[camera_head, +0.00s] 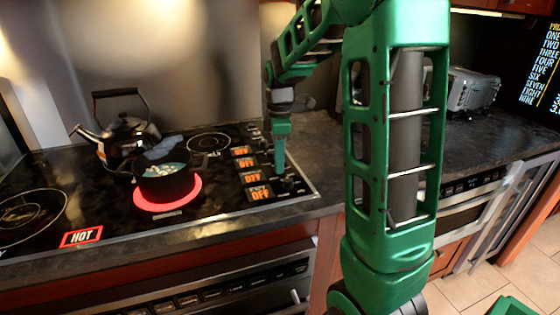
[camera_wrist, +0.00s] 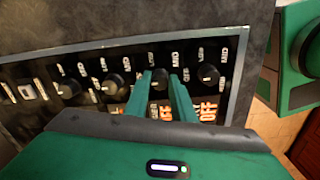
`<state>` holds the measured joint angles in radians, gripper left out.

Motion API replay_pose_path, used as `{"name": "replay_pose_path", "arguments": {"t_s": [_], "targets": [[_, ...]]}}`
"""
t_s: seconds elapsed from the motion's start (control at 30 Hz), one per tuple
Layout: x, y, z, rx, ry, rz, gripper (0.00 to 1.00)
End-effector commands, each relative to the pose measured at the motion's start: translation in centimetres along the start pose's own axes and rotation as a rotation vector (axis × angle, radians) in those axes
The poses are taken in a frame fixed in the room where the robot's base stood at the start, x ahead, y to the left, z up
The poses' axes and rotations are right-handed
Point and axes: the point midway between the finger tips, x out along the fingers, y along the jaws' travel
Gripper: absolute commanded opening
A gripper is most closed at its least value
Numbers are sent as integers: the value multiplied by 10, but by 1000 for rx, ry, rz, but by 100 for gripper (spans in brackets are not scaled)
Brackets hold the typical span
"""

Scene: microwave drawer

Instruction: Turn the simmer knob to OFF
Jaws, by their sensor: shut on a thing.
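A row of black control knobs with white pointer marks runs along the cooktop's right end. In the wrist view, my gripper (camera_wrist: 163,82) has its two green fingers on either side of one knob (camera_wrist: 160,72) and is shut on it. Its pointer and part of the orange display below it are hidden by the fingers. Another knob (camera_wrist: 208,75) is just right of the fingers, with an orange OFF display (camera_wrist: 208,110) below it. In the head view my gripper (camera_head: 280,167) points down onto the knob panel. I cannot read which knob is the simmer knob.
A dark pot (camera_head: 166,188) stands on a glowing red burner (camera_head: 137,202), left of the knobs. A kettle (camera_head: 125,140) stands behind it. A lit HOT sign (camera_head: 81,236) is at the front. A toaster (camera_head: 472,90) sits on the right counter.

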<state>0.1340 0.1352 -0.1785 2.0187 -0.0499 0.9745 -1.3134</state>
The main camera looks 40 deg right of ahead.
Motion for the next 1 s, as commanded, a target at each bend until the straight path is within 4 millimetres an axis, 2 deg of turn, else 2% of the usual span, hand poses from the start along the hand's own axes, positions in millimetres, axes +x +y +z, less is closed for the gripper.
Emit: {"name": "replay_pose_path", "arguments": {"t_s": [0.23, 0.27, 0.33, 0.73, 0.87, 1.0], "targets": [[3, -5, 1, 0, -4, -14, 0], [3, -5, 1, 0, -4, -14, 25], [3, -5, 1, 0, -4, -14, 41], [-5, -1, 0, 0, -1, -4, 41], [-22, -1, 0, 0, 0, -2, 41], [-49, -1, 0, 0, 0, -2, 41]]}}
